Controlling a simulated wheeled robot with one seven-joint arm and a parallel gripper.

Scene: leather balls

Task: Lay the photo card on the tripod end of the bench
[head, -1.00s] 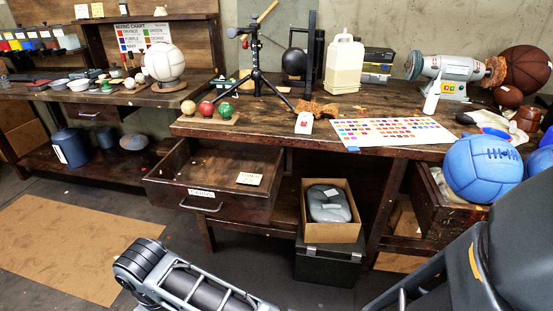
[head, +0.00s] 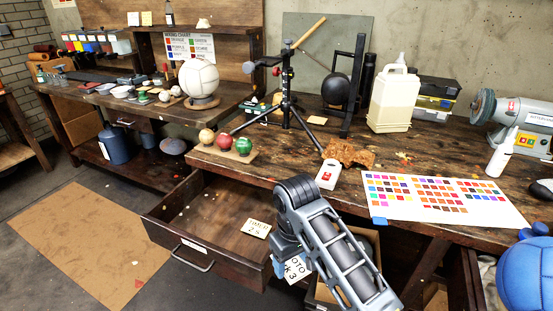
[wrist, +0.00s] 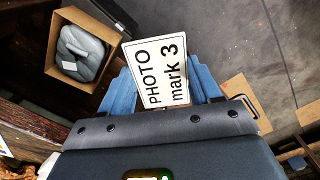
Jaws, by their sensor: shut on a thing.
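The white photo card (wrist: 161,72), printed "PHOTO mark 3", is held between the blue fingers of my gripper (wrist: 164,92) in the wrist view. In the head view the card (head: 296,269) shows partly behind my arm, in front of the bench and beside the open drawer. My gripper (head: 284,267) is mostly hidden there by my arm. The dark wooden bench (head: 278,166) carries a black tripod (head: 287,98) toward its left end. Bare wood shows around the tripod's legs.
The open drawer (head: 215,225) juts out below, holding a "TIMER 25" card (head: 257,228). A white jug (head: 394,100) stands behind.

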